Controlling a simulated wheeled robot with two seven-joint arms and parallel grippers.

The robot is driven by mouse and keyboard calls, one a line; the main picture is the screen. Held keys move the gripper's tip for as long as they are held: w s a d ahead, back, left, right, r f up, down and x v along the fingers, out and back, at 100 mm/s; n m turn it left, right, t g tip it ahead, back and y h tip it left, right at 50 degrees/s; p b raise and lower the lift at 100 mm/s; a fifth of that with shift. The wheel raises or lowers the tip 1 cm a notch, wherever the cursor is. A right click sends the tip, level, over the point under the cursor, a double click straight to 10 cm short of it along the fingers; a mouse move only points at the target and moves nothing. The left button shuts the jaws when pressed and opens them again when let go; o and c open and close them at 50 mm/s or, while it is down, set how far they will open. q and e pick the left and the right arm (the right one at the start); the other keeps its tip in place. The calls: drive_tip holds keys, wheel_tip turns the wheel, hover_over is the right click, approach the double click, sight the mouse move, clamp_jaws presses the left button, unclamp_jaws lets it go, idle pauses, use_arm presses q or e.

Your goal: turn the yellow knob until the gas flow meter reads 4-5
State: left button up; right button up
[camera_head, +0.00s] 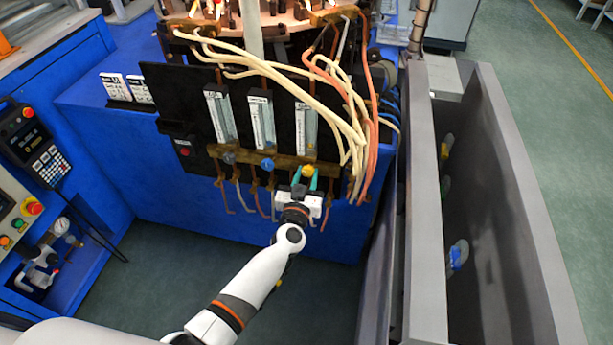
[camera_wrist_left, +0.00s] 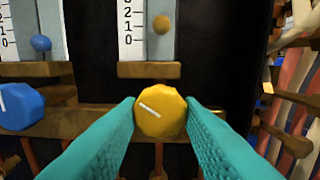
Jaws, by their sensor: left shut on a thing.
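The yellow knob (camera_head: 308,170) sits on the brass bar under the rightmost gas flow meter (camera_head: 306,130). My left gripper (camera_head: 307,176) reaches up from below, its teal fingers on either side of the knob. In the left wrist view the fingers are shut on the yellow knob (camera_wrist_left: 161,112), whose white line slants down to the right. Above it, the flow meter's scale (camera_wrist_left: 131,30) shows, with the yellow ball (camera_wrist_left: 161,25) just above the 1 mark. My right gripper is not in view.
A blue knob (camera_wrist_left: 20,106) is close on the left, under a meter whose blue ball (camera_wrist_left: 41,43) is near 0. Cream and orange hoses (camera_head: 345,120) hang to the right. A grey wall-like panel (camera_head: 425,200) stands farther right.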

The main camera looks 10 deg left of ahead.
use_arm(q)
drive_tip(key=n, duration=0.8)
drive_tip(key=n+b, duration=0.1)
drive_tip(key=n, duration=0.4)
drive_tip(key=shift+d, duration=0.1)
drive_tip(key=n+b, duration=0.1)
drive_tip(key=n, duration=0.3)
drive_tip(key=shift+n+b, duration=0.3)
drive_tip(key=shift+n, duration=0.1)
idle(0.4)
drive_tip(key=o, duration=0.9)
drive_tip(key=shift+o, duration=0.2)
